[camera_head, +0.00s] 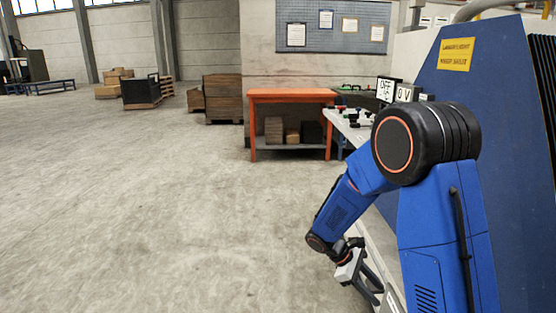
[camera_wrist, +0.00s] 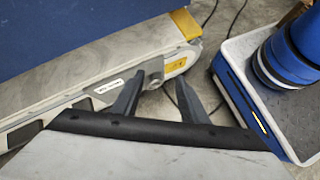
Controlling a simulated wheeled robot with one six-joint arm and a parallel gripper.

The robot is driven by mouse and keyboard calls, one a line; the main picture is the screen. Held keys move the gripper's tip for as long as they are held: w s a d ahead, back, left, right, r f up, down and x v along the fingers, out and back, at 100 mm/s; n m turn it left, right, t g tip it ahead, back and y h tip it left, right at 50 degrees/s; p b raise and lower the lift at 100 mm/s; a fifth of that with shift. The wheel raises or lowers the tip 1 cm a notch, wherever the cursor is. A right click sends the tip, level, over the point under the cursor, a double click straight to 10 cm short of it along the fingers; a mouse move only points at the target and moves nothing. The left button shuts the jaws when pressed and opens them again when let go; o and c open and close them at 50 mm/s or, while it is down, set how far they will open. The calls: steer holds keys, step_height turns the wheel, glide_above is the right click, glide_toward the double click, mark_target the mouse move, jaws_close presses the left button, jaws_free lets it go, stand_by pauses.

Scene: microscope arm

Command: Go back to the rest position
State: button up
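My gripper (camera_head: 372,290) hangs low at the end of my bent blue arm in the head view, close to the blue machine on the right. In the wrist view, my gripper (camera_wrist: 159,77) has its two dark fingers apart with nothing held between them. The grey end of a conveyor-like frame (camera_wrist: 110,90) shows behind the fingers. I cannot tell the exact distance between them.
A blue machine panel (camera_head: 490,90) with a yellow label stands close on the right. An orange workbench (camera_head: 290,96) stands ahead, beside a white table (camera_head: 345,125). Dark cables lie on the floor in the wrist view. The floor to the left is open.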

steer(key=s+a+r+m+t+y, duration=0.1)
steer(key=s+r+m+t+y, duration=0.3)
steer(key=s+r, duration=0.7)
steer(key=s+r+m+t+y, duration=0.4)
steer(key=s+r+m, duration=0.3)
steer(key=s+r, duration=0.4)
steer(key=shift+s+a+m+y, duration=0.3)
steer(key=shift+s+a, duration=0.05)
steer(key=shift+s, duration=1.5)
steer(key=shift+c, duration=0.4)
